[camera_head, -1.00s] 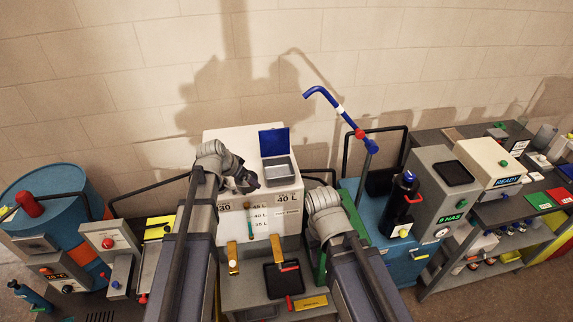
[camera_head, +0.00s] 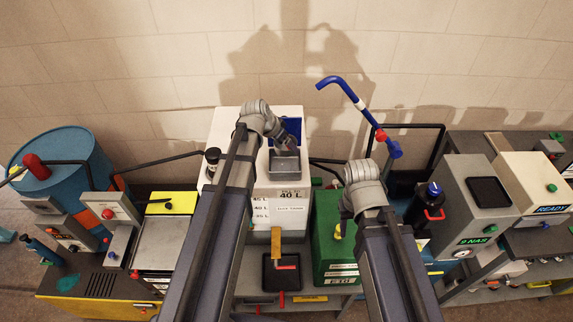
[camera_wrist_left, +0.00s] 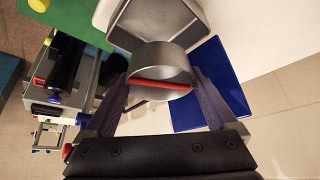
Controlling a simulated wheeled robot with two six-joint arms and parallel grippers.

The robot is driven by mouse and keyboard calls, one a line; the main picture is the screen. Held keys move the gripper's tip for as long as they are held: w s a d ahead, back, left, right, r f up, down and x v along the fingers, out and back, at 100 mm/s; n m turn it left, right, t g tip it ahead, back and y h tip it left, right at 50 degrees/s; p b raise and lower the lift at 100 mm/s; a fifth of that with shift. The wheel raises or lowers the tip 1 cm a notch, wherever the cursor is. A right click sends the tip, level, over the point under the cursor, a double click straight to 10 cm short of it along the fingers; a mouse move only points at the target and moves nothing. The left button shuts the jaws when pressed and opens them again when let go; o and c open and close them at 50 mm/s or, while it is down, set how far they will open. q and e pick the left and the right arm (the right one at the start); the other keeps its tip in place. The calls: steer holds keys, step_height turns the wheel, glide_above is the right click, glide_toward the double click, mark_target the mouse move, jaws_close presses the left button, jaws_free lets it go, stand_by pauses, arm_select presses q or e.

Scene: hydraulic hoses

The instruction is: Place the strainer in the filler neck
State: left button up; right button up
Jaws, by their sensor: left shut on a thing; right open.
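The white tank (camera_head: 225,125) has a square grey filler neck (camera_head: 284,165) on top, with its blue lid (camera_head: 318,128) open behind. My left gripper (camera_wrist_left: 160,88) is shut on the strainer (camera_wrist_left: 160,60), a grey round cup with a red bar (camera_wrist_left: 158,84) across it. In the left wrist view the strainer overlaps the grey neck (camera_wrist_left: 205,25), with the blue lid (camera_wrist_left: 205,85) beside it. In the head view the left gripper (camera_head: 291,136) is at the neck's back edge. I cannot tell whether the strainer is inside the neck. My right gripper (camera_head: 346,213) is open, right of the tank, its fingers mostly hidden.
A blue bent pipe (camera_head: 350,95) rises right of the tank. A green box (camera_head: 335,235) stands near my right arm. A black tray (camera_head: 281,272) lies in front of the tank. A blue drum (camera_head: 65,160) stands at the left, grey instrument boxes (camera_head: 475,200) at the right.

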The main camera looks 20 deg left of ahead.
arm_select(q)
steer(key=b, duration=0.5)
glide_above(288, 165)
steer(key=s, duration=0.2)
steer(key=f, duration=0.5)
steer(key=shift+w+a+f, duration=0.1)
steer(key=shift+a+f, duration=0.15)
steer(key=shift+a, duration=0.15)
steer(key=shift+f, duration=0.1)
step_height(288, 165, down, 4)
steer(key=b, duration=0.3)
steer(key=shift+r, duration=0.25)
steer(key=shift+f+b, duration=0.15)
steer(key=shift+b, duration=0.2)
steer(key=o, duration=1.2)
steer(key=shift+c, duration=0.2)
